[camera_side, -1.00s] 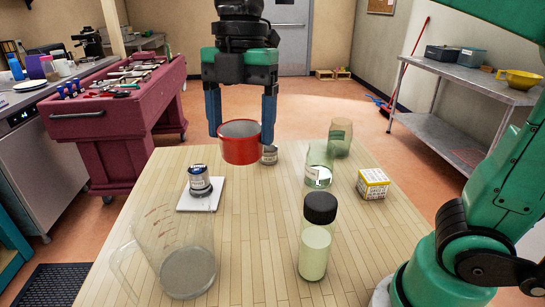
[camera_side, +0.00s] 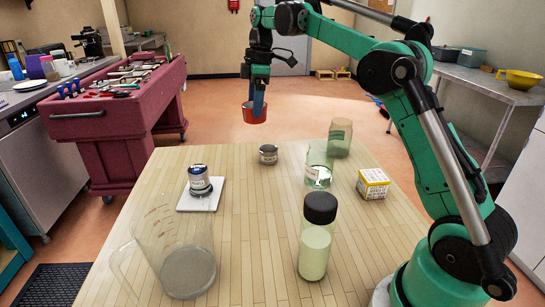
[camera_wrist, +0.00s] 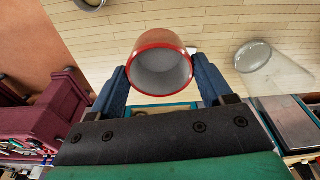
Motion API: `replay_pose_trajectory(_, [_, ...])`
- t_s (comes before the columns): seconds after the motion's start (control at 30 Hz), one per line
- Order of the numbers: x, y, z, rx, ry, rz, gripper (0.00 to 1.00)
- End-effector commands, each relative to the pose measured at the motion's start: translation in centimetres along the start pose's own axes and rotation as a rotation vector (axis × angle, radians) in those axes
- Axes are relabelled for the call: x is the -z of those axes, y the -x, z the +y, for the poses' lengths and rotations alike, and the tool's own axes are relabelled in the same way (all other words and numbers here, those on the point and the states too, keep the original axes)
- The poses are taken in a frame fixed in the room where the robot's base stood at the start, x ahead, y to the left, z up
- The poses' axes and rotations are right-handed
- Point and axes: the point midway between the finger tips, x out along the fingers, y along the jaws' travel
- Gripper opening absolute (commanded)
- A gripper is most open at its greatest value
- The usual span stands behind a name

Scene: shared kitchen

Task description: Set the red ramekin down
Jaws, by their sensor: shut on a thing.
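The red ramekin (camera_side: 248,116) is a small red cup with a pale grey inside. My gripper (camera_side: 256,104) is shut on it and holds it in the air, near the far edge of the wooden table (camera_side: 250,220). In the wrist view the ramekin (camera_wrist: 163,68) sits between the two blue fingers of my gripper (camera_wrist: 163,84), its opening facing the camera. Table boards show behind it there. I cannot tell its exact height above the table.
On the table are a small grey can (camera_side: 268,154), two glasses (camera_side: 319,165) (camera_side: 340,138), a yellow box (camera_side: 373,183), a black-capped bottle (camera_side: 316,240), a measuring jug (camera_side: 180,250) and a jar (camera_side: 199,180) on a white tile (camera_side: 212,196). The table's far left is clear.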

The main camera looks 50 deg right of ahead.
Motion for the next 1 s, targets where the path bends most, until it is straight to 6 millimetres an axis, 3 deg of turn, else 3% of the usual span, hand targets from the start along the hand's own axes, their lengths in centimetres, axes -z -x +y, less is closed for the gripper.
replay_pose_trajectory(0.5, [-1.4,-12.1,-0.1,0.001,0.004,0.0,0.19])
replay_pose_trajectory(1.0, [-2.1,-17.8,-0.1,0.001,0.004,0.0,0.19])
